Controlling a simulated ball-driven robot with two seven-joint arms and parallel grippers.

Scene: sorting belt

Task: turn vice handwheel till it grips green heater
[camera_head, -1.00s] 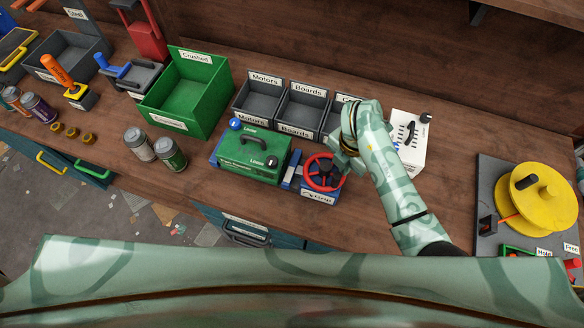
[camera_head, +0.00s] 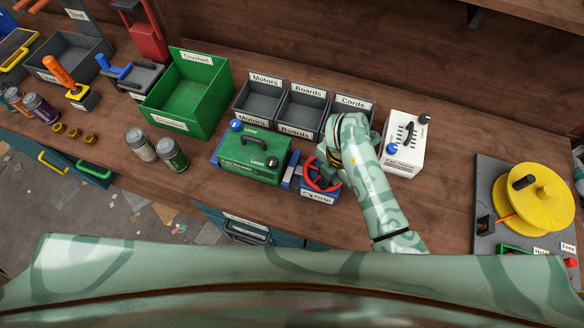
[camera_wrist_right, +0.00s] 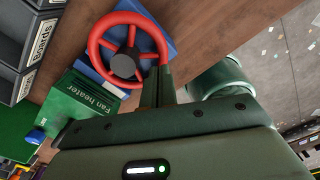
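The green fan heater (camera_head: 254,155) sits in the blue vice (camera_head: 290,171) on the bench, between its jaws. It also shows at the left in the right wrist view (camera_wrist_right: 86,100). The red handwheel (camera_head: 313,181) is on the vice's right end, above a label reading "Grip"; its spokes and dark hub show in the right wrist view (camera_wrist_right: 123,66). My right gripper (camera_head: 325,160) is at the wheel's rim, fingers close together and seemingly shut on it (camera_wrist_right: 159,86). My wrist hides part of the wheel in the head view. My left gripper is not in view.
Grey bins labelled Motors, Boards and Cords (camera_head: 304,104) stand behind the vice, with a green Crushed bin (camera_head: 181,121) to their left. Two cans (camera_head: 171,154) stand left of the heater. A white switch box (camera_head: 404,158) and yellow reel (camera_head: 540,205) are to the right.

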